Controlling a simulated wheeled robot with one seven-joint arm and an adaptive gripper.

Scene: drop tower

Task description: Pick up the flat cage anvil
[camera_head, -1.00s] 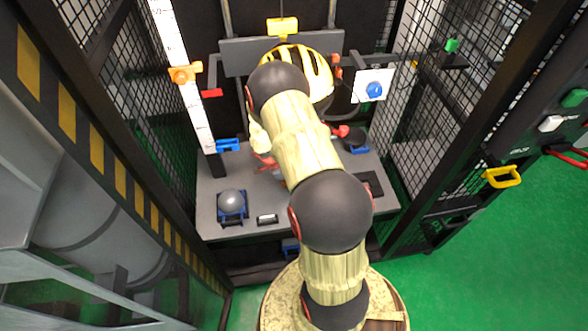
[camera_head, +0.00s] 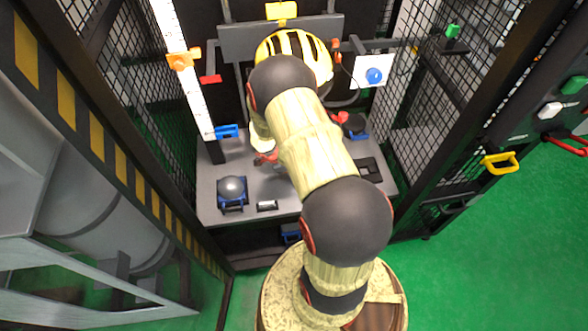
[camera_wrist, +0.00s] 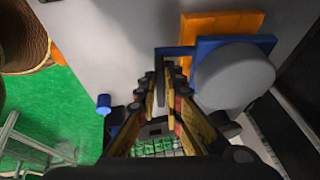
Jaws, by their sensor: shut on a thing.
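In the wrist view the flat cage anvil (camera_wrist: 233,75) is a grey round disc on a blue plate, with a blue bar reaching left to a thin dark handle. My gripper (camera_wrist: 162,88) is shut on that dark handle, between its yellow-padded fingers. The disc lies just right of the fingertips. An orange plate (camera_wrist: 225,24) shows beside the blue one. In the head view my arm hides the gripper and this anvil. I cannot tell whether the anvil touches the surface under it.
A domed grey anvil on a blue base (camera_head: 231,190) sits at the front left of the grey plate (camera_head: 210,170). Another dark one (camera_head: 356,127) sits at the back right. A yellow helmet (camera_head: 311,62) hangs behind my arm. Mesh walls stand close on both sides.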

